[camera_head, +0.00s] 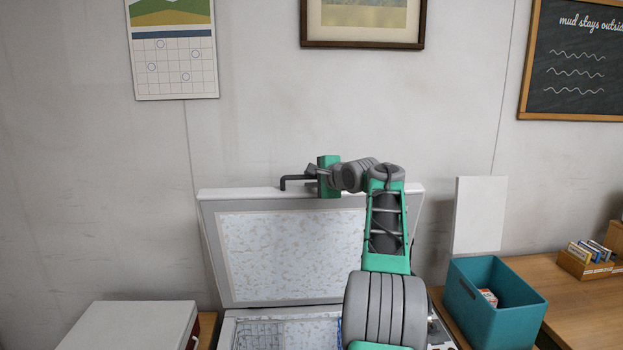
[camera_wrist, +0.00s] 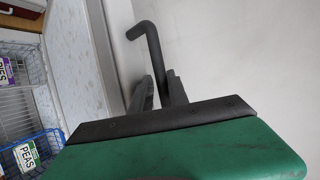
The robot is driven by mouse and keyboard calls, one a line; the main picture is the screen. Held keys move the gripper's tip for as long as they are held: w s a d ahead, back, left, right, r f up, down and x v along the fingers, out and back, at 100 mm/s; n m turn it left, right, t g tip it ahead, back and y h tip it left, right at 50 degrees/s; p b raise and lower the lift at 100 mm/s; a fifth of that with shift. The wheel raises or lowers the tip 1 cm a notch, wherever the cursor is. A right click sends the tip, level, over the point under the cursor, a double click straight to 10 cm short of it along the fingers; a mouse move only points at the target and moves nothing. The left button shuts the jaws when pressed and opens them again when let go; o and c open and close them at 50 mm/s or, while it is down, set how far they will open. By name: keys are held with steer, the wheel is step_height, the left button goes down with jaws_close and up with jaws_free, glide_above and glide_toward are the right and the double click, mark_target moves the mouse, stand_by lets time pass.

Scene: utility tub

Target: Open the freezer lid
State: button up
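The freezer lid (camera_head: 291,250) stands raised and nearly upright at the back of the freezer (camera_head: 285,313), its frosted inner side facing me. A dark bent bar handle (camera_head: 291,178) shows at the lid's top edge. My gripper (camera_head: 312,173) is at this edge, just right of the handle's bent end. In the wrist view the handle (camera_wrist: 153,45) runs down between my two dark fingers (camera_wrist: 158,92), which look closed on it. The lid's pale inner face (camera_wrist: 85,65) is left of them. My arm covers the lid's right part and some of the freezer opening.
Wire baskets with PEAS labels (camera_wrist: 27,155) are inside the freezer. A white box-like surface (camera_head: 135,325) stands at left. A teal bin (camera_head: 497,310) and a wooden table (camera_head: 585,305) are at right. A white panel (camera_head: 479,215) leans on the wall behind.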

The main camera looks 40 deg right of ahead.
steer(key=shift+o, duration=1.6)
steer(key=shift+s+d, duration=0.1)
steer(key=shift+s, duration=0.2)
steer(key=b+v, duration=0.3)
steer(key=v, duration=0.4)
steer(key=shift+a+r, duration=0.25)
steer(key=shift+r, duration=0.05)
steer(key=shift+s, duration=0.1)
